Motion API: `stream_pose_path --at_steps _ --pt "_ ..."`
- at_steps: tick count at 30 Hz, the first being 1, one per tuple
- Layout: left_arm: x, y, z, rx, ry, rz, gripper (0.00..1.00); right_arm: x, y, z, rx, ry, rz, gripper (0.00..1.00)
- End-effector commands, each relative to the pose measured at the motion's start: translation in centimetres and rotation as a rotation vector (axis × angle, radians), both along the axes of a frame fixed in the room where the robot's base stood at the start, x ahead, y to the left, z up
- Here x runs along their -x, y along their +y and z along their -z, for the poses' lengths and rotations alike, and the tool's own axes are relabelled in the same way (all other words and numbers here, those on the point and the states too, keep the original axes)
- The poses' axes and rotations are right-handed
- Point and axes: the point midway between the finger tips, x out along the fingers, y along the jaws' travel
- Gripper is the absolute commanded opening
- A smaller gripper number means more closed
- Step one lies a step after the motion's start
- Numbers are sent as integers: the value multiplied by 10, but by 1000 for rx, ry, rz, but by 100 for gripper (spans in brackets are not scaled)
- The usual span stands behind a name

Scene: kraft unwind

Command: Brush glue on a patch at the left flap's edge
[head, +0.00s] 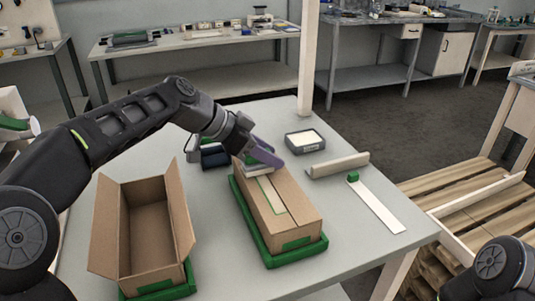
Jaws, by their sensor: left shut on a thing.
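A closed cardboard box (298,208) sits in a green tray (319,248) at the middle of the table. Its top flaps meet along a lengthwise seam. A narrow green-outlined patch (272,196) lies on the left flap along that seam. My left gripper (264,156) is over the box's far end, shut on a pale brush (256,167); the gripper hides most of it. I cannot tell whether the brush touches the cardboard. A grey dish of white glue (305,140) stands beyond the box, to the right of the gripper. My right gripper is out of view.
An open, empty box (156,232) stands at left in another green tray (172,292). At right lie a beige bar (338,165) and a white strip with a green block (378,208). A dark object (214,158) sits behind my left wrist. The table's (375,253) front right is clear.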

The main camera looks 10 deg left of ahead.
Motion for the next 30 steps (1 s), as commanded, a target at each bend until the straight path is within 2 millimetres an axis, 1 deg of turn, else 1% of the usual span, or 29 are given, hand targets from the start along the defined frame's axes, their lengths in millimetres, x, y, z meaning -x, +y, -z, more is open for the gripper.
stream_pose_path --at_steps 5,12,23,30 --pt "1 -1 1 1 -1 0 0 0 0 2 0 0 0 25" --pt "11 -7 3 0 -1 1 0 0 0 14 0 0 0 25" --pt "14 -8 2 0 2 0 0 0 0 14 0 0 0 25" --pt "21 -14 4 -1 0 2 0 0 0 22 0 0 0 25"
